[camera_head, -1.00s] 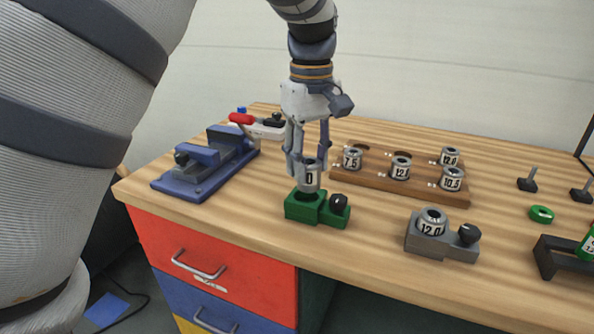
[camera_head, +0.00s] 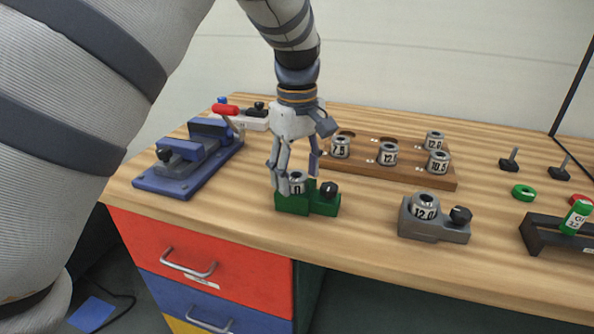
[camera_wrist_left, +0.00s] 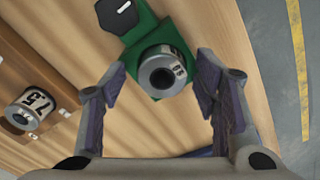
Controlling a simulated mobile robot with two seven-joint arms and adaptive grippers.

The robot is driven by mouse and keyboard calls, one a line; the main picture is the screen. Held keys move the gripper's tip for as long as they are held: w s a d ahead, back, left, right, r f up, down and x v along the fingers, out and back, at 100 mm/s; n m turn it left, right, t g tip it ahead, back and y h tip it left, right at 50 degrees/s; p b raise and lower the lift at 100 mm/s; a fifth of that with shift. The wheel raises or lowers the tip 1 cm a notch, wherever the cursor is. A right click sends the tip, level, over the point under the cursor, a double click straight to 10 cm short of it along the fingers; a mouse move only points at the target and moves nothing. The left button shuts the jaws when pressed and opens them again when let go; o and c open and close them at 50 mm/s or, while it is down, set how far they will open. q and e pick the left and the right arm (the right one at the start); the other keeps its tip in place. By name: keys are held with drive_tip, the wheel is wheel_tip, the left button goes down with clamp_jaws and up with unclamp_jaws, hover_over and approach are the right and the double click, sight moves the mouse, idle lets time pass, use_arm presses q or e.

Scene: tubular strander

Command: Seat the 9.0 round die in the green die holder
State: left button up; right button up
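The 9.0 round die (camera_head: 296,184), a grey ring with a dark bore, stands upright in the green die holder (camera_head: 292,204); its lower part is hidden by the holder. In the left wrist view the die (camera_wrist_left: 163,72) sits in the green holder (camera_wrist_left: 148,28), beside the black knob. My left gripper (camera_head: 296,178) is open around the die. In the left wrist view its fingers (camera_wrist_left: 160,66) stand apart from the die on both sides. My right gripper is not in view.
A wooden rack (camera_head: 385,174) with several labelled dies is behind the holder. A grey holder with a 12.0 die (camera_head: 424,207) stands to the right, a blue vise-like fixture (camera_head: 188,162) to the left. The table's front edge is close to the green holder.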

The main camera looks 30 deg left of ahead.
sight(297, 175)
use_arm(q)
wheel_tip(297, 175, up, 12)
drive_tip(key=shift+b, duration=0.3)
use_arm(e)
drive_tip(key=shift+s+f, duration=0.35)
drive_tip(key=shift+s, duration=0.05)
